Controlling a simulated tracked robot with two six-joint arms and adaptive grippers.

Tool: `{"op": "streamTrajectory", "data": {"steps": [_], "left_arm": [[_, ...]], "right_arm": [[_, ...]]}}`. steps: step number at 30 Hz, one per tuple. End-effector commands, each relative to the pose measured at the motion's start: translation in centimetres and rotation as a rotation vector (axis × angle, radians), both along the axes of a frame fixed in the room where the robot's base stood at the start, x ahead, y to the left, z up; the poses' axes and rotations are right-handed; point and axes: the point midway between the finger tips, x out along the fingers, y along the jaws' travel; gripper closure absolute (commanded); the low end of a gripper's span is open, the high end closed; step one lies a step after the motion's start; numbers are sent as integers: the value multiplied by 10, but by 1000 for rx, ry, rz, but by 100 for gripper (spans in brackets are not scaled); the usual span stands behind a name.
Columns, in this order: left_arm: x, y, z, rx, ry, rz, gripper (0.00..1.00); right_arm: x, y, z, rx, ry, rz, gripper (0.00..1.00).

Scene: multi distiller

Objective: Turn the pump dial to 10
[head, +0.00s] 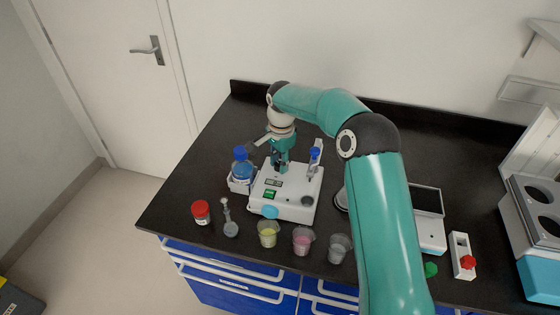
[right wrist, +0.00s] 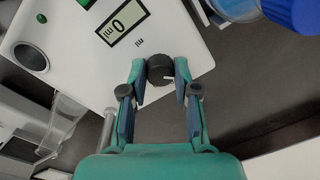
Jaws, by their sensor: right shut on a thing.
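The white pump unit (head: 290,200) stands on the black bench with its small display and green patch facing up. The black pump dial (right wrist: 160,69) has a white mark and sits near the edge of the unit's top in the right wrist view. The display (right wrist: 124,22) beside it reads 0 ml. My right gripper (head: 279,165) reaches down on the unit's far side, and its fingers (right wrist: 160,78) are shut on the dial, one on each side. In the head view the gripper hides the dial. My left gripper is not in view.
A blue-capped bottle (head: 241,169) stands close to the unit's left. Cups of yellow (head: 268,234), pink (head: 302,241) and clear (head: 339,248) liquid stand in front, with a red-lidded jar (head: 201,212) to the left. My right arm crosses the bench's right half.

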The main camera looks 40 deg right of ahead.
Motion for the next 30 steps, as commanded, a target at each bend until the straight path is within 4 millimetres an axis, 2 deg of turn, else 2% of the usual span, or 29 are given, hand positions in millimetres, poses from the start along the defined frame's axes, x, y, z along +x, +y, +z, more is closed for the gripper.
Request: {"op": "streamTrajectory", "data": {"steps": [11,30], "left_arm": [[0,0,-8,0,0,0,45],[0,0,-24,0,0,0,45]], "right_arm": [[2,1,0,-3,-8,-135,100],[3,2,1,-1,-11,-639,100]]}}
